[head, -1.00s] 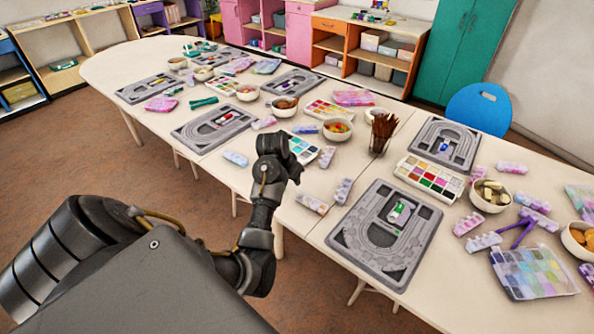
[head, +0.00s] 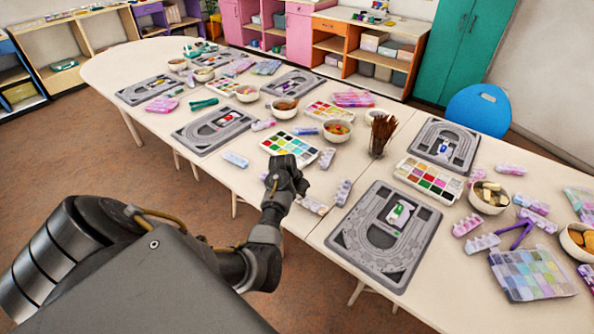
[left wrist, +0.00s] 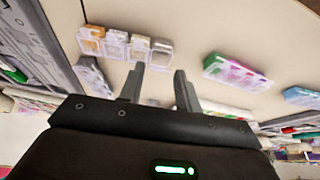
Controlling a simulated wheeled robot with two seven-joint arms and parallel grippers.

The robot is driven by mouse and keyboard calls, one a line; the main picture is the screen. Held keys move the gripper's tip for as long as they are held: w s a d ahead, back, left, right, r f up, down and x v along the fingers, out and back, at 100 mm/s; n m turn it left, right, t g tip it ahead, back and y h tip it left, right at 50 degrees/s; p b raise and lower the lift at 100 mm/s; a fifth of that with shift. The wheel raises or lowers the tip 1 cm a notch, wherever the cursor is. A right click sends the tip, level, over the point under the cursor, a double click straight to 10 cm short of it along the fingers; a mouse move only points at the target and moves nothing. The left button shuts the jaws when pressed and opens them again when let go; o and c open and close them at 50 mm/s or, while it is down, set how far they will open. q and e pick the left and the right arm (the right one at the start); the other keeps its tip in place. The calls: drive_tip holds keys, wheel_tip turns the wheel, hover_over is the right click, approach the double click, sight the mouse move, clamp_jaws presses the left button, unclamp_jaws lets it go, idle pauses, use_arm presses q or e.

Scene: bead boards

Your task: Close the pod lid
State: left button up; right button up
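My left gripper (head: 285,172) is over the near edge of the table. In the left wrist view its two fingers (left wrist: 160,82) are apart with nothing between them. Just beyond the fingertips is a clear bead pod (left wrist: 125,46) with amber and grey compartments. A clear flap (left wrist: 93,76) hangs at its left end and looks like an open lid; its exact angle is hard to tell. A pink and purple pod (left wrist: 236,72) lies to the right. In the head view a pod (head: 314,205) lies right beside my gripper, partly hidden by it. My right gripper is out of view.
A grey bead board (head: 385,238) lies to the right of my gripper. A paint-like bead tray (head: 290,147), another pod (head: 343,191), and a cup of brown sticks (head: 380,134) stand nearby. Several bowls and boards fill the table behind.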

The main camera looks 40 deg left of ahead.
use_arm(q)
clamp_jaws()
drive_tip(key=shift+s+f, duration=0.1)
drive_tip(key=shift+s+d+f+t+b, duration=0.1)
drive_tip(key=shift+s+f+t+b, duration=0.2)
drive_tip(key=shift+t, duration=0.3)
drive_tip(key=shift+s+d+f+t+b, duration=0.1)
drive_tip(key=shift+s+f+t+b, duration=0.15)
drive_tip(key=shift+t, duration=0.35)
drive_tip(key=t, duration=0.1)
drive_tip(key=s+f+t+b, duration=0.1)
drive_tip(key=t, duration=0.1)
drive_tip(key=shift+a+f, duration=0.1)
drive_tip(key=shift+f, duration=0.2)
drive_tip(key=shift+s+f+t+y+b, duration=0.2)
drive_tip(key=shift+f+t+y+b, duration=0.15)
drive_tip(key=shift+t+b, duration=0.3)
drive_tip(key=shift+f+t+b, duration=0.35)
drive_tip(key=shift+t+b, duration=0.35)
drive_tip(key=shift+t, duration=0.25)
